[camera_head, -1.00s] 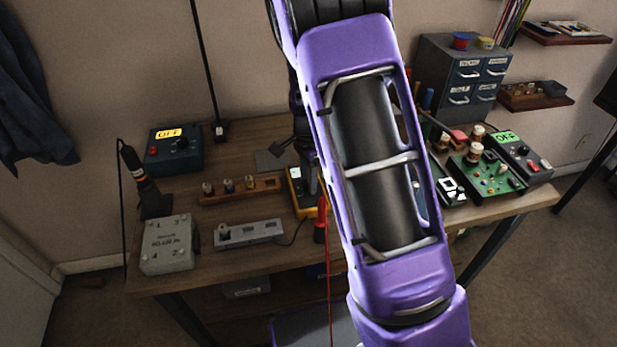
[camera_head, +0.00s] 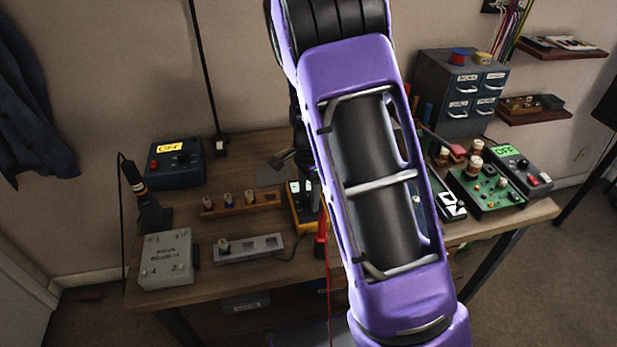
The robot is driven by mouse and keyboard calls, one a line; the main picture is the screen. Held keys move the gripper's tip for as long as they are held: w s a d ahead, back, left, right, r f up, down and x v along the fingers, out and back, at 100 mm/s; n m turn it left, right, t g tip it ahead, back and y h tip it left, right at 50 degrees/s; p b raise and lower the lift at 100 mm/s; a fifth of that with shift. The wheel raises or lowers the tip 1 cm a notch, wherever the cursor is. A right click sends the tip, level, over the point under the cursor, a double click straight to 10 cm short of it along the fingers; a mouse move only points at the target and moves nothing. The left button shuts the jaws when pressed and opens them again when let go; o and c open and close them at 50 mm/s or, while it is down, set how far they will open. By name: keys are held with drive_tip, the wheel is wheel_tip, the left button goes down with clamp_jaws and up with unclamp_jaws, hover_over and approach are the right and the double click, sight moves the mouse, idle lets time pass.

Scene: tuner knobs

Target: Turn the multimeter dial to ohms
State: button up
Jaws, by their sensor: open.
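The yellow multimeter (camera_head: 294,216) lies on the wooden workbench, left of my arm. Only its left part shows, with a small pale display near its upper edge. My arm covers the rest, and I cannot make out the dial or its setting. My gripper (camera_head: 307,192) is a dark shape at the multimeter, mostly hidden behind my purple forearm. Its jaws are open. I cannot tell whether they touch the dial or sit around it. A red probe (camera_head: 321,232) with a red lead stands out at the multimeter's lower right.
On the workbench (camera_head: 228,275) are a blue OFF box (camera_head: 175,165), a grey box (camera_head: 166,260), a wooden strip with knobs (camera_head: 240,200) and a grey strip (camera_head: 248,248). At right are a green board (camera_head: 487,190), an OFF device (camera_head: 522,170) and a drawer cabinet (camera_head: 455,88).

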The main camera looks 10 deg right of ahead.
sight(309, 198)
wheel_tip(309, 198, up, 17)
drive_tip(key=p, duration=0.1)
drive_tip(key=shift+p, duration=0.35)
